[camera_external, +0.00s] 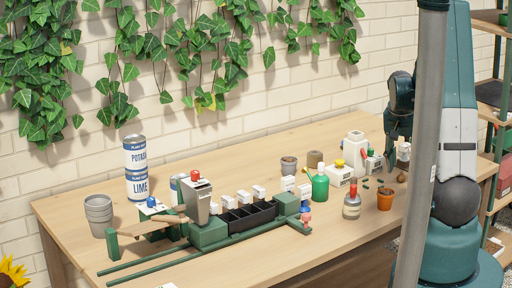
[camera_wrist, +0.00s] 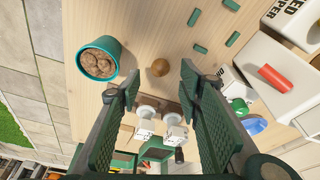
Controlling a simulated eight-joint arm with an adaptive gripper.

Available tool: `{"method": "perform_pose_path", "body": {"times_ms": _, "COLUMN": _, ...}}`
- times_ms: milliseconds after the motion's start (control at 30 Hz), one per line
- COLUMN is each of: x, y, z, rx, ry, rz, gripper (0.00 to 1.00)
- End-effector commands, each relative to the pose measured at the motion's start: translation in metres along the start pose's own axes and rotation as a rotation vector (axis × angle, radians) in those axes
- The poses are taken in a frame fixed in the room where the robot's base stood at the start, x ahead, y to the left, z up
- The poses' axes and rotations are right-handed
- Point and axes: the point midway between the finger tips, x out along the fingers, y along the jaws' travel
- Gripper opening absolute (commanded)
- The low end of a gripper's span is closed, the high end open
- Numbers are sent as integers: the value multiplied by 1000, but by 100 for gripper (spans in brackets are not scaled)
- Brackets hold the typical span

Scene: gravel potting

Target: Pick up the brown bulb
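The brown bulb (camera_wrist: 160,67) is a small round ball on the bare wooden table, in the upper middle of the wrist view. In the external view a small brown ball (camera_external: 401,177) lies on the table at the right, below my gripper (camera_external: 394,140). In the wrist view my gripper (camera_wrist: 158,84) is open, with its two ribbed fingers well apart and nothing between them. The bulb shows just beyond the gap between the fingertips and is not touched. In the external view a grey post hides part of my arm.
A teal-rimmed pot (camera_wrist: 116,51) of brown lumps stands left of the bulb. Several green pieces (camera_wrist: 201,49) lie to its right, near a white container with a red cylinder (camera_wrist: 274,77). White-capped items (camera_wrist: 146,120) show between the fingers. An orange pot (camera_external: 385,199) stands near the table edge.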

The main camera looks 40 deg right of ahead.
Motion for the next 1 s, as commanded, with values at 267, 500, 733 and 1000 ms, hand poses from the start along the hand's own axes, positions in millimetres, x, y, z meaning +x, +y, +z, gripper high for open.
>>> {"method": "perform_pose_path", "body": {"times_ms": 267, "x": 28, "y": 0, "z": 1, "rx": 1, "ry": 0, "rz": 0, "gripper": 36}}
{"method": "perform_pose_path", "body": {"times_ms": 500, "x": 37, "y": 0, "z": 1, "rx": 0, "ry": 0, "rz": 0, "gripper": 36}}
{"method": "perform_pose_path", "body": {"times_ms": 733, "x": 37, "y": 0, "z": 1, "rx": 0, "ry": 0, "rz": 0, "gripper": 36}}
{"method": "perform_pose_path", "body": {"times_ms": 1000, "x": 37, "y": 0, "z": 1, "rx": 0, "ry": 0, "rz": 0, "gripper": 36}}
